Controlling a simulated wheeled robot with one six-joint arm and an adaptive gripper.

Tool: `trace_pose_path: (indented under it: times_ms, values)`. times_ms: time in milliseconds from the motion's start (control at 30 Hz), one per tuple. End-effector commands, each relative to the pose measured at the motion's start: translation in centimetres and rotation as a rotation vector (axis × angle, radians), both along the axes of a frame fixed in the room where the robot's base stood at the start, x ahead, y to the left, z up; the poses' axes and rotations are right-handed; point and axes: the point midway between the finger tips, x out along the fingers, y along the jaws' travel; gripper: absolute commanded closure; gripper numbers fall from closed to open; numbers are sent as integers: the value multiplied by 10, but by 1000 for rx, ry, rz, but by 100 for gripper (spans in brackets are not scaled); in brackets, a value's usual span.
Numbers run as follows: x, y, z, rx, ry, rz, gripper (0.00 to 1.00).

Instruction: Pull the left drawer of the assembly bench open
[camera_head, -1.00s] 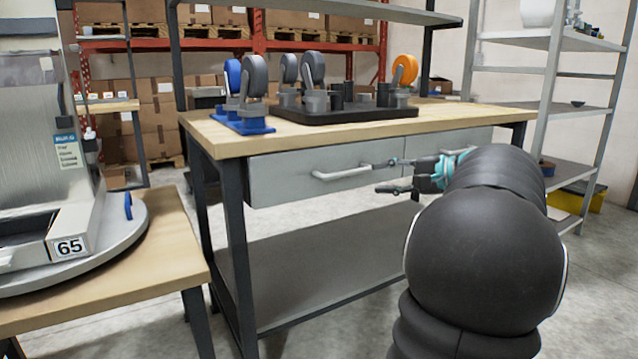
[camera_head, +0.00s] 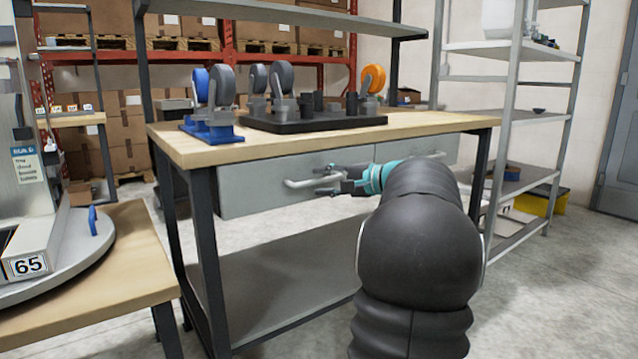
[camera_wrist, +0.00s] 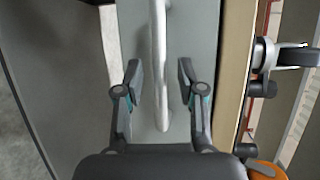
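The assembly bench has a wooden top (camera_head: 330,137) and two grey drawers under it. The left drawer (camera_head: 250,187) looks closed, with a pale bar handle (camera_head: 301,183) across its front. My gripper (camera_head: 320,183) is at the right part of this handle in the head view. In the wrist view the handle (camera_wrist: 158,60) runs between the two fingers of my gripper (camera_wrist: 160,82). The fingers are open, with a gap on each side of the bar. The right drawer (camera_head: 432,148) is partly hidden by my arm and looks closed.
A black tray (camera_head: 310,124) with casters and a blue fixture (camera_head: 211,131) stand on the bench top. A lower shelf (camera_head: 280,262) spans below. A side table (camera_head: 130,250) with a round turntable is at left. A metal shelf rack (camera_head: 515,115) stands at right.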

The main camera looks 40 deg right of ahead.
Motion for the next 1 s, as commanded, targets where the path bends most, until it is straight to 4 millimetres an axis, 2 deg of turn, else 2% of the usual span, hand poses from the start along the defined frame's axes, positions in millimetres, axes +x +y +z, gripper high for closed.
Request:
trace_pose_path:
  times_ms: [200, 500, 667, 1000]
  values:
    - [15, 5, -3, 1, 0, 1, 61]
    - [16, 5, -3, 1, 0, -1, 61]
    - [16, 5, -3, 1, 0, 0, 100]
    - [17, 6, -4, 0, 0, 2, 100]
